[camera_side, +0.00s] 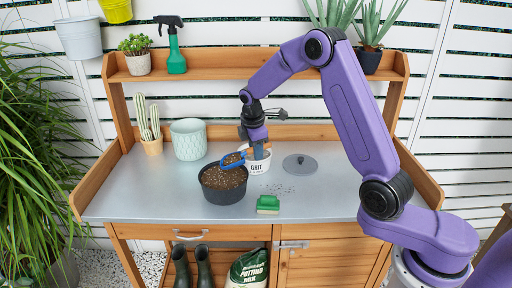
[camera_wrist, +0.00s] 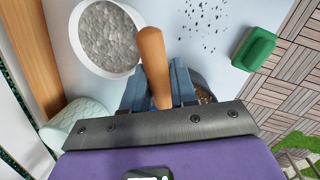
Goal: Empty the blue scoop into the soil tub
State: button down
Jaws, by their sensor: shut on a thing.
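The blue scoop (camera_side: 236,164) is over the right rim of the dark soil tub (camera_side: 222,194), with brown material showing at its bowl. The tub holds brown soil. My gripper (camera_side: 258,153) is shut on the scoop's wooden handle, above and in front of the white grit pot. In the wrist view the orange-brown handle (camera_wrist: 152,55) sticks out from between my blue fingers (camera_wrist: 158,88). The scoop's bowl is hidden there behind my gripper, and only a sliver of soil in the tub (camera_wrist: 206,94) shows. I cannot tell how full the scoop is.
The white pot marked GRIT (camera_side: 257,168) stands right behind the tub, full of grey gravel. A grey lid (camera_side: 300,165) and a green block (camera_side: 268,205) lie to the right, with loose specks between. A pale green pot (camera_side: 188,140) and cactus (camera_side: 150,136) stand left.

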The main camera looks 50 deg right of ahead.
jog(key=shift+f, duration=0.4)
jog(key=shift+w+a+r+g+h, duration=0.15)
jog(key=shift+a+r+g+h, duration=0.2)
jog(key=shift+r+h, duration=0.35)
jog(key=shift+w+a+r+g+h, duration=0.2)
jog(key=shift+a+r+h, duration=0.2)
jog(key=shift+r+h, duration=0.3)
jog(key=shift+w+a+r+g+h, duration=0.15)
jog(key=shift+a+r+g+h, duration=0.2)
jog(key=shift+r+h, duration=0.35)
jog(key=shift+w+a+r+n+g+h, duration=0.15)
jog(key=shift+w+a+r+g+h, duration=0.05)
jog(key=shift+a+r+h, duration=0.25)
jog(key=shift+w+a+r+n+g+h, duration=0.2)
jog(key=shift+a+r+h, duration=0.15)
jog(key=shift+a+h, duration=0.15)
jog(key=shift+w+a+r+g+h, duration=0.2)
jog(key=shift+a+h, duration=0.1)
jog(key=shift+h, duration=0.15)
jog(key=shift+w+a+r+g+h, duration=0.1)
jog(key=shift+a+r+h, duration=0.15)
jog(key=shift+h, duration=0.15)
jog(key=shift+a+r, duration=0.1)
jog(key=shift+a, duration=0.05)
